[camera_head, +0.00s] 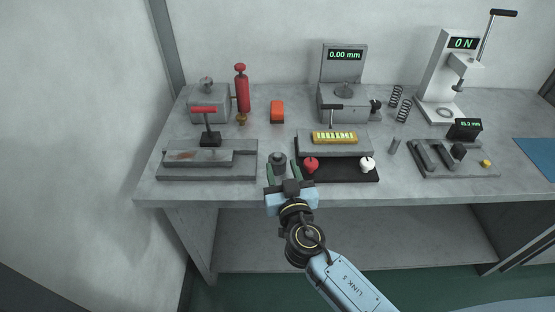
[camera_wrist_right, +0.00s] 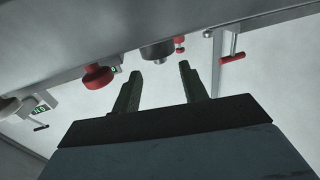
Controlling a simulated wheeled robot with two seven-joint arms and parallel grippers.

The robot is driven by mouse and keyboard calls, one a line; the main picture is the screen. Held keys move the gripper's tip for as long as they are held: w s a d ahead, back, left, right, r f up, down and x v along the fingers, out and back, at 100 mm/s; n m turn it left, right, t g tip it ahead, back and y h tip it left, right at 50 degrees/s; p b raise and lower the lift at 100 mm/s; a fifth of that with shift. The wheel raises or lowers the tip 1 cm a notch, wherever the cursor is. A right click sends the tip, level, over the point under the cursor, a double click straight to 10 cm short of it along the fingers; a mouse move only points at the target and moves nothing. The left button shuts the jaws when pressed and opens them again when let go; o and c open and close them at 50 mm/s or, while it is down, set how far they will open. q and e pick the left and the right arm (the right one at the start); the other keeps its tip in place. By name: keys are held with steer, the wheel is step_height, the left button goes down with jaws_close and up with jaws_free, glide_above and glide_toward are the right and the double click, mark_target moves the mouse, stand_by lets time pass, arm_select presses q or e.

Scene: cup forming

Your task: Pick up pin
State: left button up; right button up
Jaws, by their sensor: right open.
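A short dark grey stepped cylinder (camera_head: 278,158), which may be the pin, stands near the table's front edge, left of the red knob. My right gripper (camera_head: 282,172) is open just in front of it, its green fingers apart. In the wrist view the cylinder (camera_wrist_right: 156,51) shows beyond and between the open fingertips (camera_wrist_right: 160,68), with nothing held. A slim grey cylinder (camera_head: 394,146) also stands right of the black base; which of the two is the pin I cannot tell for sure. My left gripper is not in view.
A red knob (camera_head: 311,165) and a white knob (camera_head: 367,164) sit on a black base (camera_head: 340,177) right of my gripper. A grey fixture with a red handle (camera_head: 203,110) stands left. A gauge (camera_head: 345,55) and a press (camera_head: 463,43) stand behind.

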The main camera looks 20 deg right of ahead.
mark_target(278, 158)
steer(key=w, duration=0.3)
steer(key=shift+w+d, duration=0.1)
steer(key=shift+w, duration=0.15)
jaws_close()
